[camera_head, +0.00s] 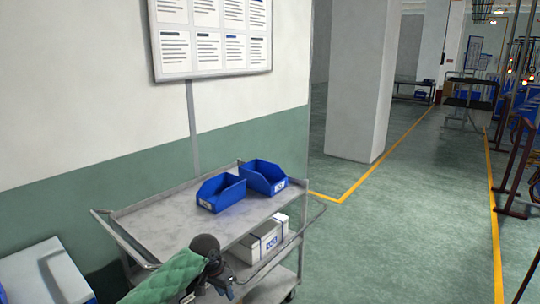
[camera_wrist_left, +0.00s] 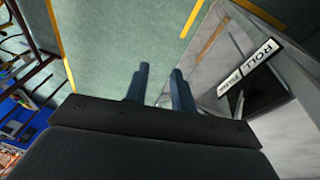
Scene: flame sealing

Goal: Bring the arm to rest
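My left arm comes in at the bottom of the head view, in a green sleeve. Its dark gripper (camera_head: 225,286) is low beside the front of the grey metal cart (camera_head: 150,218). In the left wrist view the two blue-grey fingers (camera_wrist_left: 160,76) stand apart, with floor showing between their tips. I see nothing clearly held; a small pale patch near the finger bases is too unclear to name. My right gripper is in neither view.
Two blue bins (camera_head: 221,192) (camera_head: 264,177) stand on the cart's top. A white box (camera_head: 258,242) sits on a lower level. A wall with a notice board (camera_head: 211,38) is behind.

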